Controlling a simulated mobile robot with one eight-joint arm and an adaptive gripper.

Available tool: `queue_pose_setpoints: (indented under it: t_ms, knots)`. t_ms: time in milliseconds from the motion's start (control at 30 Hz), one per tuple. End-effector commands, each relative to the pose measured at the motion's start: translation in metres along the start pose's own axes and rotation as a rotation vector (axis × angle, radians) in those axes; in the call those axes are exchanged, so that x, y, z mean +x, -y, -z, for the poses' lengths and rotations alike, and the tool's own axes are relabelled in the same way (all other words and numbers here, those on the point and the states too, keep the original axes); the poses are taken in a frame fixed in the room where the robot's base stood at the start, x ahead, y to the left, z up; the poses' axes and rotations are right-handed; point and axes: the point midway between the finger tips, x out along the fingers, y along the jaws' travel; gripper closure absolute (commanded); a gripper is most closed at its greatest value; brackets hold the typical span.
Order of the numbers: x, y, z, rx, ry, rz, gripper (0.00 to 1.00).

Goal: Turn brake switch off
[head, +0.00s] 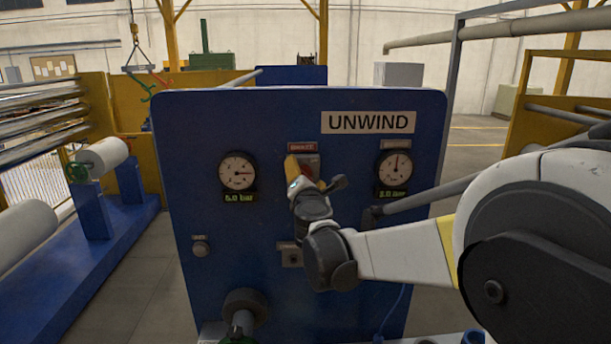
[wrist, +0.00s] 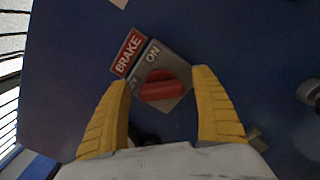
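The brake switch is a red knob (wrist: 162,90) on a grey plate (wrist: 153,57) marked ON, beside a red BRAKE label (wrist: 129,53). In the head view my gripper (head: 298,168) is in front of the switch plate (head: 312,162), under the BRAKE label (head: 302,147), and mostly hides the knob.
The blue UNWIND panel (head: 200,130) carries a left gauge (head: 238,172) and a right gauge (head: 394,167) beside the switch. A round button (head: 200,248) and a grey knob (head: 245,308) sit lower down. Rollers (head: 103,155) stand at the left.

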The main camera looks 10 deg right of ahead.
Motion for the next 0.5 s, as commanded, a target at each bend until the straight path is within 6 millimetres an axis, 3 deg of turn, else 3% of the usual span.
queue_pose_setpoints:
  t_ms: [333,500]
  knots:
    - [-0.004,0.0,0.0,0.002,0.0,0.0,0.24]
    - [-0.029,0.0,0.0,0.002,0.0,0.0,0.24]
